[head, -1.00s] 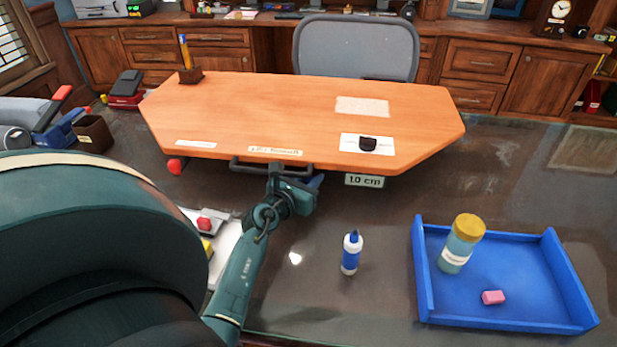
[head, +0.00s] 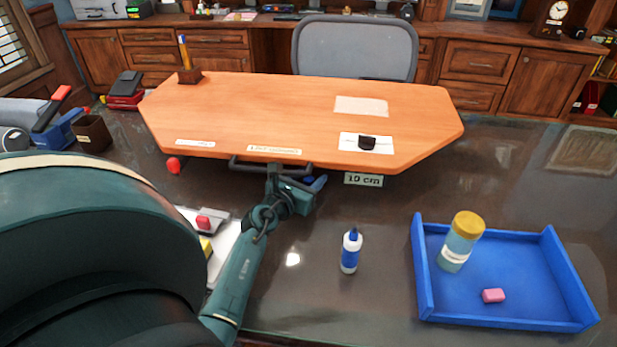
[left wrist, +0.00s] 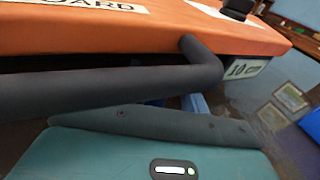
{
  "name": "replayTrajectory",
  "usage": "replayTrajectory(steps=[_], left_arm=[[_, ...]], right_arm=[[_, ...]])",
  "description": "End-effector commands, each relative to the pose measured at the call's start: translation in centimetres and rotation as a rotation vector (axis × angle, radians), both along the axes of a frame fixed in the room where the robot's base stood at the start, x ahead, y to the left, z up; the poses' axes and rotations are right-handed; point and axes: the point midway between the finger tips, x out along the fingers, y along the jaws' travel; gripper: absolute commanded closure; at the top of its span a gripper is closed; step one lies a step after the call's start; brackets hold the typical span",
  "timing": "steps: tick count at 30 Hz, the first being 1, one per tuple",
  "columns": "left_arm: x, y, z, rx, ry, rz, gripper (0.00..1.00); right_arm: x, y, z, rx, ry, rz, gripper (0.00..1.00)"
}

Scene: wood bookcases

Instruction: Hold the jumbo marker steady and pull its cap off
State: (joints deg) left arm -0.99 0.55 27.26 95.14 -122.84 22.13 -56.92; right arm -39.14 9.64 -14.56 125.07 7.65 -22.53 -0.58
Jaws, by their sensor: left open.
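No object is clearly a jumbo marker. A small white bottle with a blue band and blue tip (head: 350,252) stands upright on the dark table, right of my left arm. My left gripper (head: 300,186) is open at the board's near edge, just below its dark handle (head: 262,166). In the left wrist view the handle (left wrist: 110,90) crosses close in front of the gripper; whether they touch is unclear. My right gripper is out of view.
The orange board (head: 290,110) fills the table's middle, with a "10 cm" tag (head: 363,180) at its near edge. A blue tray (head: 500,270) at the right holds a yellow-lidded jar (head: 461,241) and pink block (head: 493,296). Dark table is bare between bottle and tray.

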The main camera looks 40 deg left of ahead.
Motion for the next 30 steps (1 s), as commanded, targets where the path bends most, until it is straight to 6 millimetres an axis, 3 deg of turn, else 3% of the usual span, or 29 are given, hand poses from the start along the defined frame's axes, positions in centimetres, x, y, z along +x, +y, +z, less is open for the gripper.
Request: replayTrajectory(steps=[1, 6, 21, 30], left_arm=[[-0.3, -0.3, -1.6, -0.008, 0.031, -0.007, 0.55], [-0.3, -0.4, 0.0, -0.009, 0.03, -0.006, 0.55], [-9.9, -1.6, 1.6, -0.006, 0.02, -0.003, 0.55], [-11.9, -1.9, 2.1, -0.005, 0.016, -0.003, 0.55]], right_arm=[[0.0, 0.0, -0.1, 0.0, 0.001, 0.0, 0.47], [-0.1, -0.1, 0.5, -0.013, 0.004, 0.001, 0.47], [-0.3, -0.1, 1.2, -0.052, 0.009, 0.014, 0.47], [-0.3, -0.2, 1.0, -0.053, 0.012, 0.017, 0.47]])
